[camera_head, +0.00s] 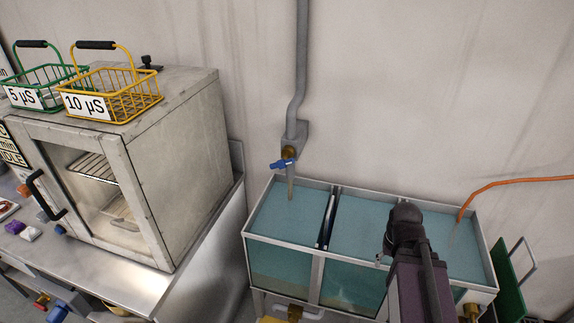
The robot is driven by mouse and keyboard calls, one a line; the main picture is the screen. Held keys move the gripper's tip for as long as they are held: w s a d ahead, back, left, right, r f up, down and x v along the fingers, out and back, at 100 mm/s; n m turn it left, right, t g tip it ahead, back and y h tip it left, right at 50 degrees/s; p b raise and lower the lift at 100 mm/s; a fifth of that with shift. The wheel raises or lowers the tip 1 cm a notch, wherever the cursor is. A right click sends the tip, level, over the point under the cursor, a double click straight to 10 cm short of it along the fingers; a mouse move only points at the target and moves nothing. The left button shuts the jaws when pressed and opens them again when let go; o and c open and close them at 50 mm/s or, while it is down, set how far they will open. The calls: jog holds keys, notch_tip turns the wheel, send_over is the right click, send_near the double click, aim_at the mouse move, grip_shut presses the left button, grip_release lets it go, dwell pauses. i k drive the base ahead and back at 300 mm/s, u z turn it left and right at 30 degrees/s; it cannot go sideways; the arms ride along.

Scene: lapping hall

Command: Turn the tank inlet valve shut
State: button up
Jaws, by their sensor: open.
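The tank inlet valve has a blue lever handle (281,164) on a brass body (288,152), at the foot of a grey pipe (302,60) on the wall. The lever lies roughly crosswise to the pipe. Below it a narrow vertical piece, spout or stream, I cannot tell which, reaches toward the left compartment of the tank (278,248). The tank has three compartments of blue-green liquid. My arm's dark links stand in front of the tank's right half, clear of the valve in the picture. My gripper is not in view.
A metal oven cabinet (185,165) stands on a steel bench at left, with a green basket (45,85) and a yellow basket (125,95) on top. An orange hose (510,182) enters the right compartment. A green panel (515,275) stands at right. The wall right of the pipe is bare.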

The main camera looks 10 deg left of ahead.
aim_at(282, 164)
jog(key=z, duration=0.15)
jog(key=k, duration=1.15)
jog(key=u, duration=1)
jog(key=i, duration=1)
jog(key=u, duration=0.1)
